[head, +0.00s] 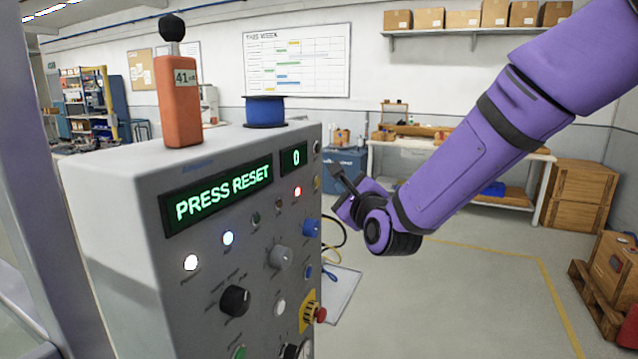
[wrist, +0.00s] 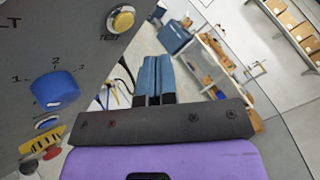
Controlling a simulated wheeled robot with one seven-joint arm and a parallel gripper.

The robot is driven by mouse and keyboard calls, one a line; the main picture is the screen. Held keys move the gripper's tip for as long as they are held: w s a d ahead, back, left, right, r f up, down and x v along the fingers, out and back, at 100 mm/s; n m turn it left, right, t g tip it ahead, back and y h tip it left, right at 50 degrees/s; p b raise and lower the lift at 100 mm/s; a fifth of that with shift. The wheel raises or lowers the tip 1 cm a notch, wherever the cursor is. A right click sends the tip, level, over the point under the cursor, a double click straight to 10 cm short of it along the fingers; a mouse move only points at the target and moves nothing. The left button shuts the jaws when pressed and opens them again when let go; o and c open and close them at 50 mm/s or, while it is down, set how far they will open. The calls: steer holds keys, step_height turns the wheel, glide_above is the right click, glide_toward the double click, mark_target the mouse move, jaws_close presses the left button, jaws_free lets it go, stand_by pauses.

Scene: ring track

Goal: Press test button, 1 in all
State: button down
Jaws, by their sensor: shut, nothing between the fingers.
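The test button is a round yellow button (wrist: 122,19) in a pale ring, labelled TEST, at the top of the wrist view on the grey panel. In the head view the yellow button (head: 317,184) shows small at the right edge of the control box (head: 110,215). My gripper (head: 336,172) is right of the box's panel edge. In the wrist view my gripper (wrist: 157,62) has its two fingers together with nothing between them. They are right of and below the button in the picture, with no contact visible. The box's display (head: 222,193) reads PRESS RESET, and a smaller one (head: 293,157) reads 0.
The panel also has a blue knob (wrist: 55,89), a black knob (head: 235,300), a grey knob (head: 281,256) and a red stop button (head: 320,314) on yellow. White, blue and red lamps glow. An orange device (head: 179,105) and blue spool (head: 265,111) stand on top.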

steer(key=shift+w+a, duration=0.2)
steer(key=shift+a, duration=0.3)
steer(key=shift+w+a, duration=0.15)
steer(key=shift+a, duration=0.35)
steer(key=shift+a, duration=0.1)
stand_by(1.3)
steer(key=shift+w+a, duration=0.15)
steer(key=shift+a, duration=0.15)
steer(key=shift+w+a, duration=0.15)
steer(key=shift+a, duration=0.25)
stand_by(0.8)
steer(key=shift+d, duration=0.15)
steer(key=shift+s+d, duration=0.3)
steer(key=shift+d, duration=0.35)
steer(key=shift+s+d, duration=0.3)
steer(key=shift+d, duration=0.5)
steer(key=shift+s+d, duration=0.25)
steer(key=shift+d, duration=0.5)
steer(key=shift+s+d, duration=0.3)
steer(key=shift+d, duration=0.5)
